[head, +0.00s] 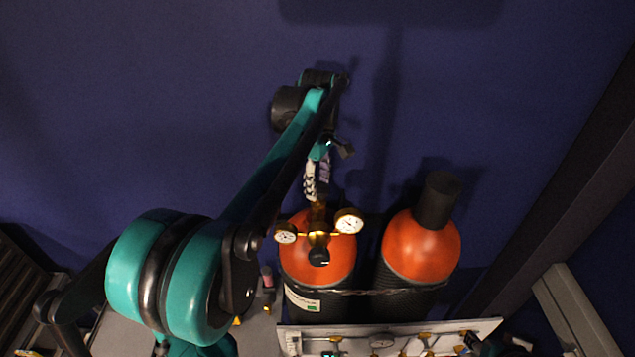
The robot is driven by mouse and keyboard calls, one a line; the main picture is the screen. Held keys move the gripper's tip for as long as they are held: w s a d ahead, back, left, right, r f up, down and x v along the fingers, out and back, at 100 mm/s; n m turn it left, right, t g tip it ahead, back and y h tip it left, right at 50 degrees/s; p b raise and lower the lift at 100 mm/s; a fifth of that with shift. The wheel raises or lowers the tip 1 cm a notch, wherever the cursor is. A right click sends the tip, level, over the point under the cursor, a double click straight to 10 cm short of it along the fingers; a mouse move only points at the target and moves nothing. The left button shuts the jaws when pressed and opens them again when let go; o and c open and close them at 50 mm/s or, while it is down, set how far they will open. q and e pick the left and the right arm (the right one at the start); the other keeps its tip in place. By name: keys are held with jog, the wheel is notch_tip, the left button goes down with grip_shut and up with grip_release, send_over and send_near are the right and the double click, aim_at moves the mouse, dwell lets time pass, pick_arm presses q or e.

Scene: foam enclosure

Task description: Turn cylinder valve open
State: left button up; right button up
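Two gas cylinders with orange shoulders stand side by side at the lower middle. The left cylinder (330,262) carries a brass valve and regulator (318,228) with two round white gauges, one on each side. My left gripper (317,188) reaches down from above, its grey fingers at the top of this brass valve. I cannot tell whether the fingers touch the valve or how far apart they are. The valve's handle is not clearly visible behind the fingers. The right cylinder (420,248) has a dark cap on top. I cannot make out my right gripper.
A strap or chain (370,291) runs across the front of both cylinders. A pale panel (360,334) with fittings and a gauge lies at the bottom edge. A dark blue wall (180,100) stands behind, and a dark beam (560,180) slants along the right.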

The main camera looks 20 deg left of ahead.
aim_at(319, 188)
pick_arm(q)
jog(key=o, duration=0.4)
jog(key=shift+d, duration=0.15)
jog(key=shift+r, duration=0.15)
notch_tip(319, 188, up, 12)
jog(key=shift+f, duration=0.1)
dwell(0.4)
